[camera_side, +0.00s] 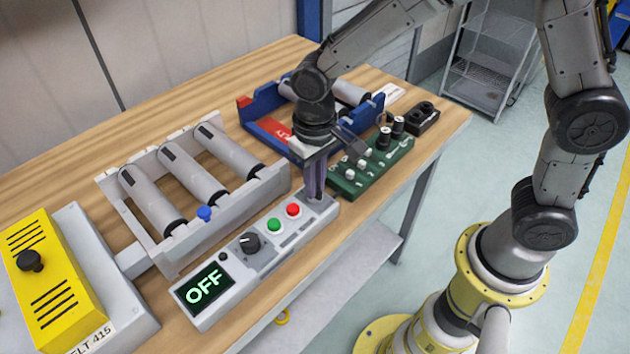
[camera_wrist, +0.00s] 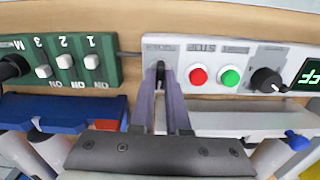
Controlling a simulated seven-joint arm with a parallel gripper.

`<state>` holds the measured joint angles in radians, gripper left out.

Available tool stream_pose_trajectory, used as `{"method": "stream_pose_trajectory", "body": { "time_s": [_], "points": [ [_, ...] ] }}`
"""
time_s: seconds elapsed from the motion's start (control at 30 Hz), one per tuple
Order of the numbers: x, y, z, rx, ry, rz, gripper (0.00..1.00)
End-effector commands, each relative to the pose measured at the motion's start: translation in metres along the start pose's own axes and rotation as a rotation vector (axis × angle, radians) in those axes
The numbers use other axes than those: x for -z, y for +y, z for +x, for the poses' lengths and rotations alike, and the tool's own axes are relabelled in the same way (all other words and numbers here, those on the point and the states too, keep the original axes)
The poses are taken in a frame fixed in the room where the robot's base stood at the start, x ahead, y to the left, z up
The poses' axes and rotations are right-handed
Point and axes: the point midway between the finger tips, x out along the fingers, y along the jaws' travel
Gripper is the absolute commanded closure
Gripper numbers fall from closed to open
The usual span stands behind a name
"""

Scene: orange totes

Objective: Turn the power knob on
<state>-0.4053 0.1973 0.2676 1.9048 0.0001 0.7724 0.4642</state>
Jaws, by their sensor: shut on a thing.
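A light grey control box (camera_side: 225,296) stands along the table's front edge. Its display (camera_side: 204,287) reads OFF in green letters. A small black power knob (camera_wrist: 160,70) sits at the box end away from the display, below a label too blurred to read. My gripper (camera_wrist: 160,88) points down with its two fingers closed on either side of this knob; it also shows in the side view (camera_side: 317,192), where the fingers hide the knob.
The box also bears a red button (camera_side: 293,210), a green button (camera_side: 273,225) and a larger black dial (camera_side: 249,242). A green switch panel (camera_side: 385,172) stands close beside my gripper. A grey roller tray (camera_side: 270,187) and a blue tray (camera_side: 258,112) lie behind.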

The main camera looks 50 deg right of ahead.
Motion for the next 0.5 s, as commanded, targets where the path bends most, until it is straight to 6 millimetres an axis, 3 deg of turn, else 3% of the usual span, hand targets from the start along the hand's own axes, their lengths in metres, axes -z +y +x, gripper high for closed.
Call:
{"method": "stream_pose_trajectory", "body": {
  "time_s": [0.5],
  "points": [
    [0.0004, -0.0002, -0.0015, 0.002, 0.002, 0.47, 1.0]
  ]
}}
